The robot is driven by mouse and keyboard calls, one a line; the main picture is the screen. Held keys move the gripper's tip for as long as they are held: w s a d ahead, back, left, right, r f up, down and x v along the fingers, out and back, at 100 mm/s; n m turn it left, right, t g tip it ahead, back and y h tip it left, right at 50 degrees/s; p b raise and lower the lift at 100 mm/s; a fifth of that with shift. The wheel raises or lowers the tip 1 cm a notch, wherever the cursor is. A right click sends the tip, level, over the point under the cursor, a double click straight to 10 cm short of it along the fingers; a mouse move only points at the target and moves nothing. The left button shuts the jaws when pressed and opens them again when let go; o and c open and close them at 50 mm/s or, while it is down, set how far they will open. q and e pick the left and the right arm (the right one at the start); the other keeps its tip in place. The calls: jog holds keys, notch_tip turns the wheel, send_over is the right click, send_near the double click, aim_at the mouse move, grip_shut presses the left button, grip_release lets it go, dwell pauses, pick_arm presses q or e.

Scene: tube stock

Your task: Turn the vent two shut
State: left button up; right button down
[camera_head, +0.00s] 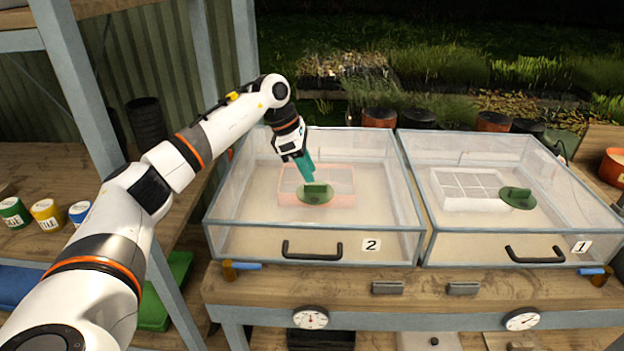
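Vent two is a green round disc with a raised grip (316,198) on the clear lid of the box labelled 2 (371,245). The grip lies roughly left to right in the picture. My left gripper (309,175) reaches down from the upper left, its teal fingers just above or at the vent's grip. The fingers overlap in this view, so I cannot tell whether they are open or shut, or touching the grip. A similar green vent (517,197) is on the lid of the box labelled 1 (581,247). My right gripper is not in view.
A pinkish tray (343,179) shows through lid two, a white tray (466,203) through lid one. Black handles (312,254) are on the box fronts. Blue-ended brown taps (232,268) and dials (311,318) are at the bench front. Paint cans (47,214) stand on the left shelf.

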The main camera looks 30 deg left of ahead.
pick_arm(q)
jog(key=v, duration=0.8)
jog(key=shift+r+b, duration=0.2)
jog(key=shift+b, duration=0.2)
jog(key=shift+s, duration=0.1)
